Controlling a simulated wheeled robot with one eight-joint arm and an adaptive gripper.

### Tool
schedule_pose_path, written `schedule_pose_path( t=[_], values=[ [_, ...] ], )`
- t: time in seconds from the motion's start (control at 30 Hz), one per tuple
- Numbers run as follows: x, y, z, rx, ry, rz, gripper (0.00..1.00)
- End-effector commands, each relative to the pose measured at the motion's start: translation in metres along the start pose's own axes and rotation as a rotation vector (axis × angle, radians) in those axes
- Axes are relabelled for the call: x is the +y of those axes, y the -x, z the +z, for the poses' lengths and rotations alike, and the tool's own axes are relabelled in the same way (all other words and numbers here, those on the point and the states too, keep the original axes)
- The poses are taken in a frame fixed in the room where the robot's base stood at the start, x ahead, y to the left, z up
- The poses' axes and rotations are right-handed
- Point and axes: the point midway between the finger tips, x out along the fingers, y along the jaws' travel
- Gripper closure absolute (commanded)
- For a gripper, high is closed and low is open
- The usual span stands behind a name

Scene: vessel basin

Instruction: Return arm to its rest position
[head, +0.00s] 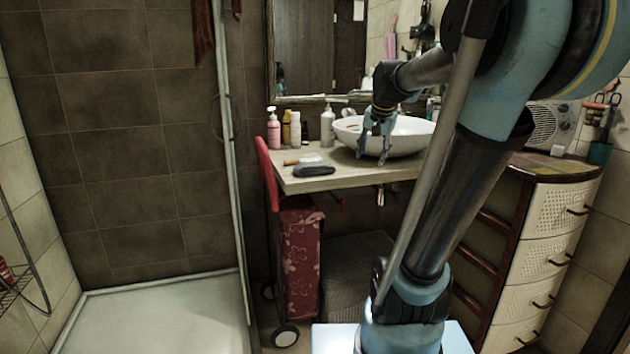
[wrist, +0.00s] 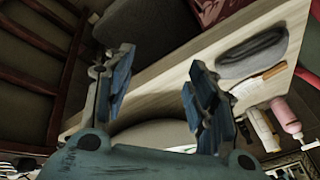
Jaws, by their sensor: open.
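My gripper (head: 374,148) is in front of the white vessel basin (head: 408,139) in the head view, above the wooden counter (head: 345,178). In the wrist view my gripper (wrist: 160,95) shows two blue-padded fingers spread wide apart, with nothing between them but the counter and part of the basin behind. It is open and empty. My arm rises from the lower middle and bends over at the upper right of the head view. It hides part of the basin's right side.
A dark object (head: 314,170) lies at the counter's front left. Several bottles, one of them pink (head: 273,128), stand at the back left. A drawer cabinet (head: 550,240) stands right of my arm. A glass shower panel (head: 232,150) and a red-patterned bin (head: 301,260) are on the left.

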Motion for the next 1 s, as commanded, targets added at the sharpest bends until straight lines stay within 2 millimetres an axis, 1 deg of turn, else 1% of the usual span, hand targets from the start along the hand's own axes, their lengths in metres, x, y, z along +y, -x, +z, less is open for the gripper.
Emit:
schedule_pose_path(
  t=[0.03, 0.1, 0.27, 0.3, 0.37, 0.5, 0.6, 0.7, 0.8, 0.9, 1.0],
  values=[
    [0.012, -0.004, 0.019, -0.009, 0.033, 0.009, 0.48],
    [0.028, -0.01, 0.044, -0.022, 0.084, 0.022, 0.48],
    [0.064, -0.027, 0.099, -0.057, 0.202, 0.048, 0.48],
    [0.074, -0.032, 0.113, -0.066, 0.231, 0.055, 0.48],
    [0.087, -0.04, 0.133, -0.079, 0.276, 0.064, 0.48],
    [0.12, -0.06, 0.181, -0.112, 0.378, 0.083, 0.48],
    [0.141, -0.075, 0.211, -0.136, 0.446, 0.094, 0.48],
    [0.159, -0.088, 0.236, -0.156, 0.502, 0.103, 0.48],
    [0.172, -0.098, 0.251, -0.17, 0.542, 0.109, 0.48],
    [0.179, -0.103, 0.261, -0.179, 0.564, 0.112, 0.48],
    [0.181, -0.105, 0.264, -0.182, 0.572, 0.113, 0.48]
  ],
)
